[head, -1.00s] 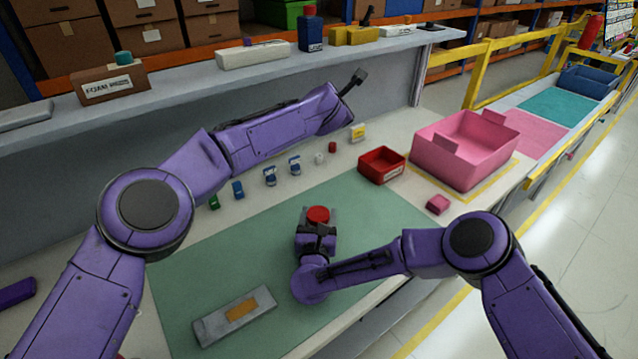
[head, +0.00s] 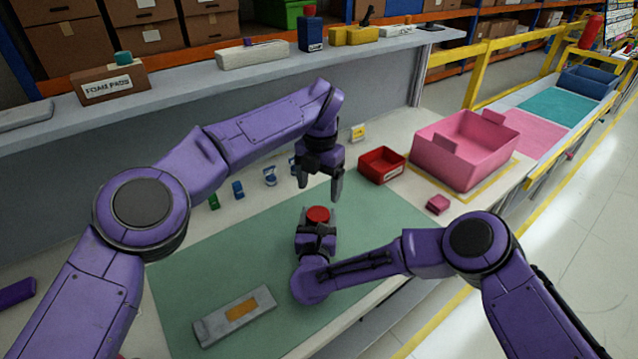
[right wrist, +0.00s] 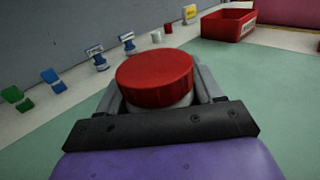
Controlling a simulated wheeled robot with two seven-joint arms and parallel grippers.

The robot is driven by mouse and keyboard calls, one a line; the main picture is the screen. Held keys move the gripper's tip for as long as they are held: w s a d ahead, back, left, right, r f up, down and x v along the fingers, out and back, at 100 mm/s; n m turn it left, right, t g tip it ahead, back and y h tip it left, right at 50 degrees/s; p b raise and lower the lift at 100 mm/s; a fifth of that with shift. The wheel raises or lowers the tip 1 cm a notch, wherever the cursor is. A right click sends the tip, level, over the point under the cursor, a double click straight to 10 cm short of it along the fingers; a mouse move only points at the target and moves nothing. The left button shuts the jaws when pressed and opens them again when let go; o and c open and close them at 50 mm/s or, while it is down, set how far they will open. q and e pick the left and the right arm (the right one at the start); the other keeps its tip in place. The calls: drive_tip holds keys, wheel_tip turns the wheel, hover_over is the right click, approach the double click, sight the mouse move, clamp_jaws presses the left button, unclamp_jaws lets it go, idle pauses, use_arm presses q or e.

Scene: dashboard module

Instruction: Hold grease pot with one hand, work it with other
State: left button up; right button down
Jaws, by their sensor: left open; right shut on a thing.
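The grease pot (head: 318,214) has a red top and a pale body, and stands upright on the green mat (head: 376,219). My right gripper (head: 317,232) is shut on its body from the near side. In the right wrist view the red-topped grease pot (right wrist: 156,80) sits between the two grey fingers, its lower body mostly hidden by the gripper. My left gripper (head: 321,192) is open and empty, pointing down above and slightly behind the pot, apart from it. It does not show in the right wrist view.
A grey module with an orange patch (head: 238,311) lies at the mat's near left. Small blue and green parts (head: 238,189) line the back. A red bin (head: 382,166), a pink bin (head: 466,150) and a pink block (head: 438,204) are at right.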

sight(320, 214)
use_arm(q)
wheel_tip(320, 214, down, 8)
drive_tip(key=shift+a, duration=0.1)
idle(0.4)
drive_tip(key=c, duration=1.1)
drive_tip(key=m, duration=0.3)
drive_tip(key=o, duration=1.2)
drive_tip(key=shift+s, duration=0.1)
drive_tip(key=shift+s, duration=0.1)
drive_tip(key=shift+d, duration=0.2)
